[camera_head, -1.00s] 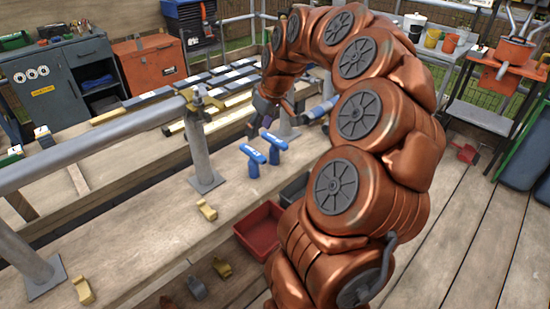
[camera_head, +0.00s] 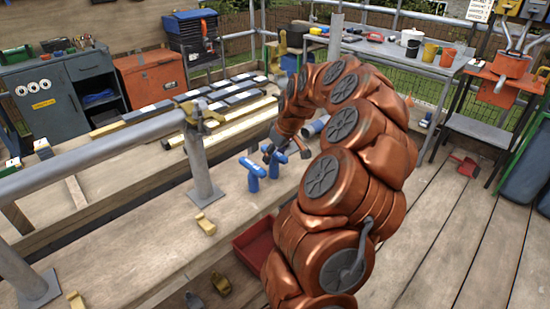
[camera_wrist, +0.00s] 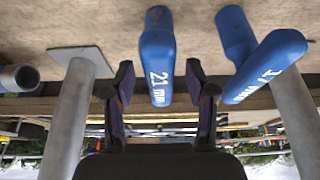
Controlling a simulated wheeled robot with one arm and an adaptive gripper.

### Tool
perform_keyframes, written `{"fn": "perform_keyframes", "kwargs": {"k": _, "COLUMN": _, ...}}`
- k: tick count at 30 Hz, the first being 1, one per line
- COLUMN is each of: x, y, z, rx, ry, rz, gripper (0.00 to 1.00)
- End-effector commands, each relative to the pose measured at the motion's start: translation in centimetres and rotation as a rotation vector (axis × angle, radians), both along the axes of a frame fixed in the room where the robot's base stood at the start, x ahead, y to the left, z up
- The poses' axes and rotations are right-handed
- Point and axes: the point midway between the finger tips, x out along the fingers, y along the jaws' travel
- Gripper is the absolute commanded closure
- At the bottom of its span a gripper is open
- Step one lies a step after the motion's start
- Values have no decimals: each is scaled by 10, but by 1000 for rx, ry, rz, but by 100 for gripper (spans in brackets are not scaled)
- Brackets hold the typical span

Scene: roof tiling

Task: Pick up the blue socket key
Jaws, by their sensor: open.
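Two blue T-shaped socket keys stand on the wooden bench. In the head view one (camera_head: 253,172) is at the left and the other (camera_head: 273,167) is close beside my gripper (camera_head: 286,150), which partly covers it. In the wrist view, which appears upside down, the key marked "21 mm" (camera_wrist: 157,62) shows between the two dark fingers of my gripper (camera_wrist: 160,85). The key marked with what looks like "17 mm" (camera_wrist: 264,66) is to the right, outside the fingers. My gripper is open, with gaps on both sides of the 21 mm key. I cannot tell any contact.
A grey post (camera_head: 203,155) with a horizontal pipe (camera_head: 90,149) stands left of the keys. Posts flank the fingers in the wrist view, at left (camera_wrist: 68,115) and right (camera_wrist: 296,115). A red bin (camera_head: 253,248) is below the bench edge.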

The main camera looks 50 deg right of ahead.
Motion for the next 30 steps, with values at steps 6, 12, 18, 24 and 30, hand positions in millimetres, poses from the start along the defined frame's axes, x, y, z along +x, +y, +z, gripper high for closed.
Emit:
{"fn": "perform_keyframes", "kwargs": {"k": 6, "x": 3, "y": 0, "z": -6, "rx": -1, "ry": -2, "rz": -1, "gripper": 44}}
{"fn": "perform_keyframes", "kwargs": {"k": 12, "x": 3, "y": 0, "z": -6, "rx": -1, "ry": -2, "rz": -1, "gripper": 56}}
{"fn": "perform_keyframes", "kwargs": {"k": 18, "x": 3, "y": 0, "z": -6, "rx": -1, "ry": -1, "rz": -1, "gripper": 77}}
{"fn": "perform_keyframes", "kwargs": {"k": 24, "x": 2, "y": 0, "z": -6, "rx": 0, "ry": -1, "rz": -1, "gripper": 98}}
{"fn": "perform_keyframes", "kwargs": {"k": 30, "x": 2, "y": 0, "z": -6, "rx": 1, "ry": 0, "rz": -1, "gripper": 100}}
